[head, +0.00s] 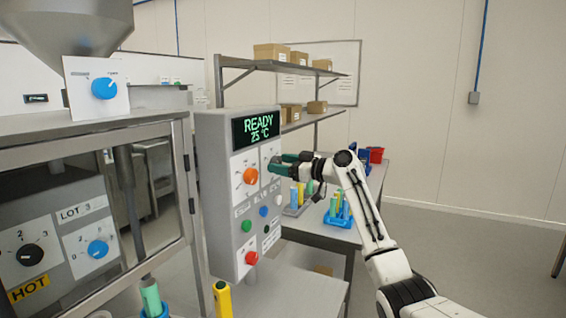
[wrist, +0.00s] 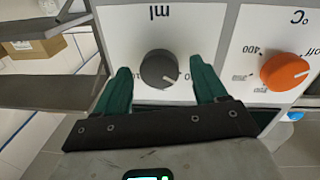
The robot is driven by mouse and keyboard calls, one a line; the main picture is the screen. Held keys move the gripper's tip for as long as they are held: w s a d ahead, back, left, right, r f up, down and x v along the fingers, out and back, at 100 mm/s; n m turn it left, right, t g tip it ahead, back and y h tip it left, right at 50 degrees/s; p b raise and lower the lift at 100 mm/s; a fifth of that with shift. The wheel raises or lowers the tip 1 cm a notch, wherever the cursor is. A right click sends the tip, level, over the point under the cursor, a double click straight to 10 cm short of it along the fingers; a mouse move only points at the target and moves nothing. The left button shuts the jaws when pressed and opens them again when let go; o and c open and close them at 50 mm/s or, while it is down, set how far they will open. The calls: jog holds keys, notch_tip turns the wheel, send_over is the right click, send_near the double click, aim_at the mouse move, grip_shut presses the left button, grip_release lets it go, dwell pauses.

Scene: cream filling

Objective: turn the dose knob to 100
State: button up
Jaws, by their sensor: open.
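The dose knob is the dark grey round knob (wrist: 159,69) under the upside-down "ml" label in the wrist view. Its pale pointer line runs toward the lower right of that picture; the number it points at is not readable. My gripper (wrist: 160,72) is open, with one green finger on each side of the knob. I cannot tell whether the fingers touch it. In the head view my gripper (head: 282,163) is at the right side of the control panel (head: 222,205) and hides the knob there.
An orange temperature knob (wrist: 285,72) sits beside the dose knob; it also shows in the head view (head: 250,176). The panel display (head: 255,127) reads READY 25 °C. A red knob (head: 251,258) and small buttons are lower down. A table with coloured items stands behind my arm.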

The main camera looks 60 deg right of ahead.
jog(key=c, duration=1)
jog(key=shift+c, duration=0.2)
jog(key=shift+m, duration=0.3)
jog(key=m+p, duration=0.1)
jog(key=m, duration=0.4)
jog(key=shift+r, duration=0.2)
jog(key=m+p, duration=0.1)
jog(key=m, duration=0.2)
jog(key=m+p, duration=0.2)
jog(key=m, duration=0.1)
jog(key=shift+d+r+g+y, duration=0.1)
jog(key=shift+g+y, duration=0.2)
jog(key=shift+g, duration=0.1)
jog(key=m+p, duration=0.3)
jog(key=m, duration=0.2)
jog(key=shift+d+y, duration=0.1)
jog(key=shift+y, duration=0.2)
jog(key=m, duration=0.6)
jog(key=shift+d+f+y+p, duration=0.1)
jog(key=shift+f+y+p, duration=0.2)
jog(key=shift+p, duration=0.05)
